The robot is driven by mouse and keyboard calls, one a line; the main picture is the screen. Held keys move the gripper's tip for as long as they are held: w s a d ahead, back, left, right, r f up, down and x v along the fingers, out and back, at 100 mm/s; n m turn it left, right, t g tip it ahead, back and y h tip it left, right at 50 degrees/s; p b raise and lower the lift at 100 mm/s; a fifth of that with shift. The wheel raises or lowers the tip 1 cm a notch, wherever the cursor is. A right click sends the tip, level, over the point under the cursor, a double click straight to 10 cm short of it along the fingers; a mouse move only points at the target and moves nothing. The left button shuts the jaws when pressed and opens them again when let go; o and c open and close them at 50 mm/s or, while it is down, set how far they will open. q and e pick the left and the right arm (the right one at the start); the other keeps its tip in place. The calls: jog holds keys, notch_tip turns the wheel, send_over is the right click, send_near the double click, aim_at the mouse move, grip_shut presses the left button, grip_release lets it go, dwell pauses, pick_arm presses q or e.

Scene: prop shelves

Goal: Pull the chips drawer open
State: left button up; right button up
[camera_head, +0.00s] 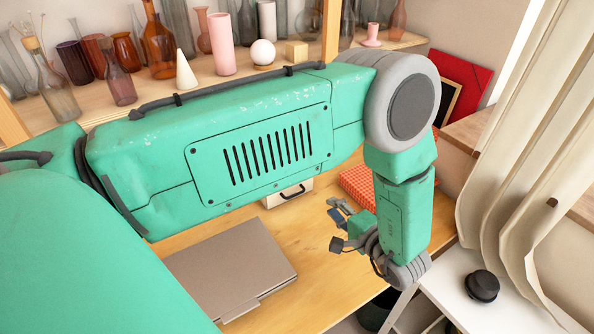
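A small cream drawer front with a dark handle (287,199) shows just below my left arm, on the wooden table. My arm hides its upper part, so I cannot tell how far it is open. My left gripper (338,227) hangs over the table, to the right of and nearer than the drawer front. Its fingers look spread apart, with nothing seen between them. It is apart from the handle. My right gripper is not in view.
A grey flat case (230,270) lies on the wooden table (325,268). An orange gridded block (358,188) stands behind my gripper. Bottles and vases fill the shelf (125,115) behind. A white table with a black knob-like object (482,286) and curtains (515,150) are at the right.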

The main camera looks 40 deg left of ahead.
pick_arm(q)
jog(key=v, duration=0.9)
jog(key=shift+d, duration=0.35)
